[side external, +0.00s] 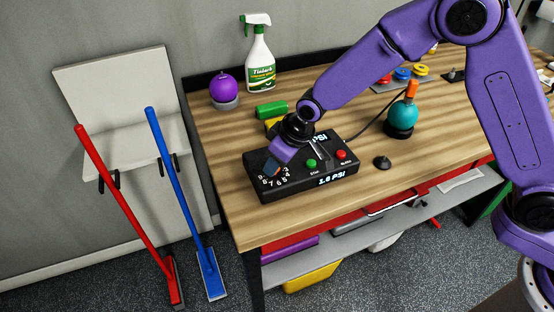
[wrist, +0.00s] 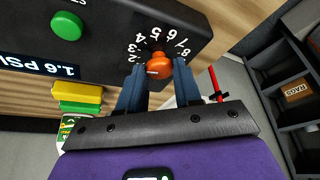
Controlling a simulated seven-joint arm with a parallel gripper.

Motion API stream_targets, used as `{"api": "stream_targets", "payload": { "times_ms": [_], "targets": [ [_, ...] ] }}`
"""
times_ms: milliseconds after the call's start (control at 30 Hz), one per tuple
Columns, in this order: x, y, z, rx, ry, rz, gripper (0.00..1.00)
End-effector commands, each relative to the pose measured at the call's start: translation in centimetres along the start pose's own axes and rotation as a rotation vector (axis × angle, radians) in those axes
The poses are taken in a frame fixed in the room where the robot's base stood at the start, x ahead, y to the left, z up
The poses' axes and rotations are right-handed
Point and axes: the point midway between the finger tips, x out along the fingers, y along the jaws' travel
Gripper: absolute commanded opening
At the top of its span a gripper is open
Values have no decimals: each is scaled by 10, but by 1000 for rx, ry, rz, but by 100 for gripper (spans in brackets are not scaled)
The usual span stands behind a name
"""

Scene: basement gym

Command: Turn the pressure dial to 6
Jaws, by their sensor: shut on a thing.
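The black control box (side external: 315,184) sits near the front edge of the wooden workbench. Its orange pressure dial (wrist: 159,66) shows in the wrist view, ringed by white numbers, with 4 to 8 readable above it. A pale mark shows on the knob, but I cannot tell which number it points to. My gripper (wrist: 159,72) is shut on the dial, with one blue finger on each side. In the side view my gripper (side external: 271,168) hides the knob. The lit display (side external: 331,180) seems to read 1.6 PSI.
A green button (side external: 311,163) and a red button (side external: 341,155) are on the box. A black knob-like piece (side external: 382,162) lies to its right.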

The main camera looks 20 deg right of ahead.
Motion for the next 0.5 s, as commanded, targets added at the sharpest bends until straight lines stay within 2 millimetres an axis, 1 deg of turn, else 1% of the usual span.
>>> {"api": "stream_targets", "payload": {
  "times_ms": [500],
  "targets": [
    [0,-4,0,348,-4,147,3]
  ]
}}
